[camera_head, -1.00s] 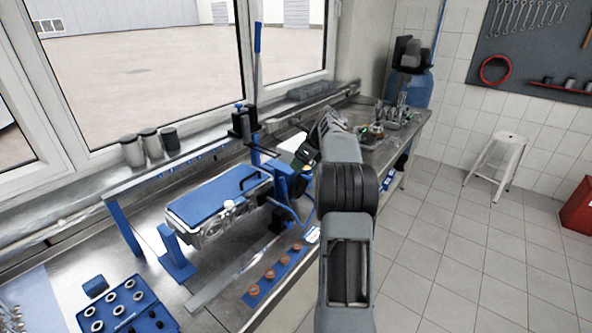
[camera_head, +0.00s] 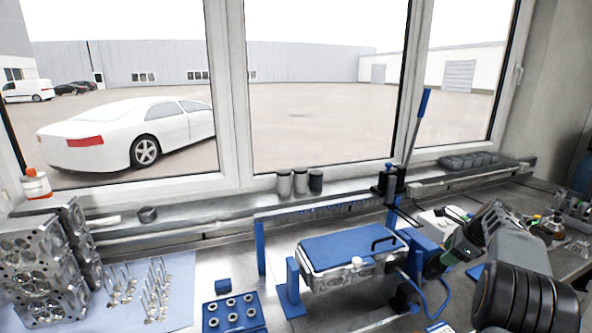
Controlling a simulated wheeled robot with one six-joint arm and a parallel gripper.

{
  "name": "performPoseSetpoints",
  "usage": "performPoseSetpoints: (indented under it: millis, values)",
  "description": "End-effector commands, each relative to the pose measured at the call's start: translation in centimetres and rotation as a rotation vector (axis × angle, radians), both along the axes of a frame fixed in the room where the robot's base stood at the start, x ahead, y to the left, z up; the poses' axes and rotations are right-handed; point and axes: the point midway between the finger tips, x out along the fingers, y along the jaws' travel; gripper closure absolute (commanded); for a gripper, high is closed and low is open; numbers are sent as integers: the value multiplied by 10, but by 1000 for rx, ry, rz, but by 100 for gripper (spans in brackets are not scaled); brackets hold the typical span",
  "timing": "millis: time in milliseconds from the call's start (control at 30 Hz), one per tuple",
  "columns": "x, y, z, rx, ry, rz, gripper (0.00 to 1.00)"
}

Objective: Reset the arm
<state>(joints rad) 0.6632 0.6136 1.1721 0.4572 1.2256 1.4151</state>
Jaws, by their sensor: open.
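My arm is in the right part of the view, folded, with its thick dark joint low at the right edge. My gripper (camera_head: 436,264) is at the arm's far end, beside the right end of the blue-topped engine part (camera_head: 350,246) on its blue stand. Its fingers are small and dark against the blue fixture, and I see nothing held in them. The gripper is open.
A blue tray of rings (camera_head: 232,312) sits at the front of the bench. Metal cylinder heads (camera_head: 38,262) and several valves (camera_head: 155,290) stand at left. Three canisters (camera_head: 300,182) stand on the sill. A blue lever (camera_head: 419,118) rises behind the fixture.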

Motion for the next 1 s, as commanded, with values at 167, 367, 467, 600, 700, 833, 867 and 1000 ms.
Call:
performPoseSetpoints:
  millis: [167, 367, 467, 600, 700, 833, 867, 1000]
  values:
    - [-48, 50, -20, -265, -5, 566, 52]
    - [-118, 146, -13, -546, -48, 1267, 52]
    - [-156, 187, -14, -655, -74, 1542, 52]
    - [-203, 231, -18, -779, -113, 1810, 52]
    - [-229, 253, -20, -846, -142, 1903, 52]
    - [-250, 273, -18, -911, -188, 1958, 52]
    - [-252, 276, -16, -927, -202, 1965, 52]
    - [-256, 289, -3, -991, -259, 1982, 52]
